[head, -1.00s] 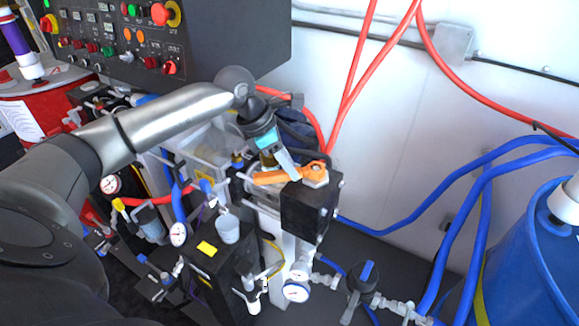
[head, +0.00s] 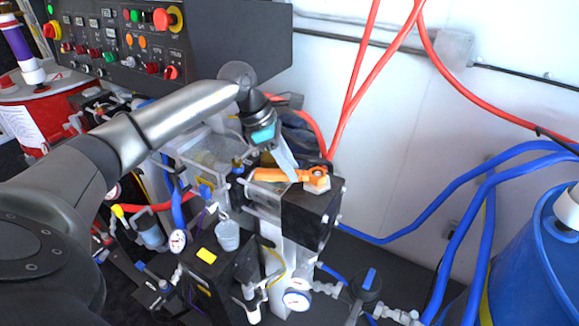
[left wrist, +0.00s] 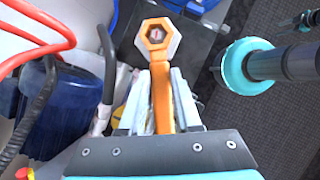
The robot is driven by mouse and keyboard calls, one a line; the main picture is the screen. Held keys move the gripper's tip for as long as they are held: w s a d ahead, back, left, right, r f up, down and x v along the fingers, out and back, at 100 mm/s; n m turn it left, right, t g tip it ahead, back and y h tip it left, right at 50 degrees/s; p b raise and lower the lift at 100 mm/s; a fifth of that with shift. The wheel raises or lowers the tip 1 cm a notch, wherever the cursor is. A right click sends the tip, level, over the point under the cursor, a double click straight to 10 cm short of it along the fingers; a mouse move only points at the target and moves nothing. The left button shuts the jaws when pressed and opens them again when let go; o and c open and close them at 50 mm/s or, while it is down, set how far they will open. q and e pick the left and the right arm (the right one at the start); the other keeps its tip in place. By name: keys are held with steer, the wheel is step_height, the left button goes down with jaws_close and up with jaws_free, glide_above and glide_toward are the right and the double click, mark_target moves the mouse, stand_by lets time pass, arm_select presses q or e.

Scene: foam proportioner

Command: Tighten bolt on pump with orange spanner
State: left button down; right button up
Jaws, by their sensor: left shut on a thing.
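The orange spanner (head: 290,174) lies along the top of the black pump block (head: 311,208) in the head view. My left gripper (head: 291,176) comes down from above and is shut on the spanner's handle. In the left wrist view, my left gripper (left wrist: 157,104) holds the spanner (left wrist: 162,85) between its fingers. The spanner's ring end surrounds the hex bolt (left wrist: 157,37), with the bolt's face showing through the ring. In the head view the bolt (head: 317,184) shows as a pale piece at the ring end. My right gripper is not in view.
A control panel (head: 190,35) stands at the back left. Red hoses (head: 372,70) run along the white wall. Gauges (head: 297,300) and a small grey cup (head: 228,236) crowd the space below the pump.

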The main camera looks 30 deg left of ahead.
arm_select(q)
steer(key=shift+w, duration=0.1)
steer(key=shift+w+a+m+g+b, duration=0.15)
steer(key=shift+w+m+g+b, duration=0.2)
steer(key=shift+m, duration=0.35)
steer(key=shift+r+m, duration=0.15)
steer(key=shift+m, duration=0.15)
steer(key=shift+w+a, duration=0.1)
